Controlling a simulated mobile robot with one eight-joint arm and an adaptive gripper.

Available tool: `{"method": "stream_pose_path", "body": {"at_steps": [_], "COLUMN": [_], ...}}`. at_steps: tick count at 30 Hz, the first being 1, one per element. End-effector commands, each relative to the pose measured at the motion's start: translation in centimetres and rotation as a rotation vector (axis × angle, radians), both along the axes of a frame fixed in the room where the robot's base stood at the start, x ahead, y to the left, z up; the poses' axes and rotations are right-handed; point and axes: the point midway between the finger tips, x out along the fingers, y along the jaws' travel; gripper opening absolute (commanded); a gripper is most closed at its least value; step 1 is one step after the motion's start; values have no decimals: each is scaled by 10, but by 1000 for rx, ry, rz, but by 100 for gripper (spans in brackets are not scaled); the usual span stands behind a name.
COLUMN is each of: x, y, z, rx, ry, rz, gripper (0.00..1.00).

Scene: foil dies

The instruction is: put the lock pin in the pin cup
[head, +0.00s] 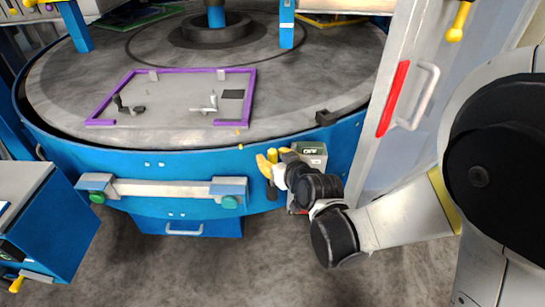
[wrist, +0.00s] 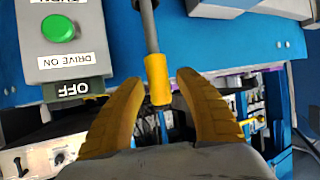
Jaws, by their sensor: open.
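A pin with a yellow grip (wrist: 157,79) and a grey shaft, which looks like the lock pin, is in the wrist view between the two yellow fingers of my gripper (wrist: 158,84). My gripper is open, with a visible gap on both sides of the grip. In the head view my gripper (head: 268,164) is at the front of the blue round table, beside the yellow grip (head: 272,154). A dark cylinder (head: 271,192) shows below the grip. I cannot tell whether it is the pin cup.
A grey control box (wrist: 64,42) with a green button and an OFF label is close beside my gripper. It also shows in the head view (head: 311,150). The round table (head: 330,85) carries a purple-framed plate (head: 175,92). A white door with a red strip (head: 393,98) stands right.

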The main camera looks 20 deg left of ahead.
Motion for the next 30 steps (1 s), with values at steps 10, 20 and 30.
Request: {"method": "stream_pose_path", "body": {"at_steps": [10, 20, 30], "x": [-37, -79, -84], "y": [-29, -63, -75], "z": [28, 52, 57], "rx": [0, -1, -6], "ry": [0, 1, 11], "rz": [-1, -1, -14], "gripper": [42, 42, 42]}}
